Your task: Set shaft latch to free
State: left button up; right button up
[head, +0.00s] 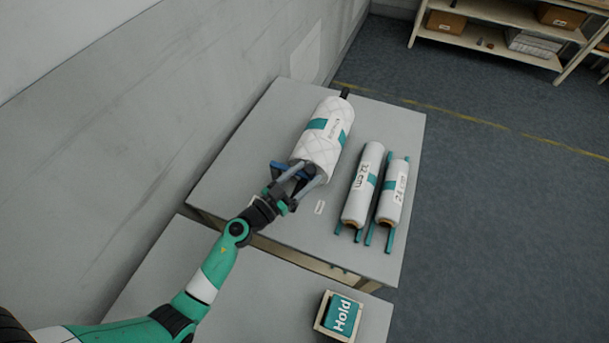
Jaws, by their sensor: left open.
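A large white quilted wadding roll (318,150) with a teal band lies on the grey table. A dark shaft end (345,92) sticks out of its far end. My left gripper (298,178) is open at the roll's near end. A blue part (281,166) shows beside its fingers; I cannot tell for sure whether it is the shaft latch or its position. The fingers hide much of that end, and I cannot tell whether they touch it. My right gripper is not in view.
Two thinner white rolls, one marked 32 cm (361,190) and one marked 24 (393,192), lie on teal rails to the right. A boxed teal sign reading Hold (342,316) stands on the nearer table. A wall borders the left; shelves (500,25) stand far back.

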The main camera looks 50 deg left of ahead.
pick_arm(q)
grip_shut()
dwell(1.3)
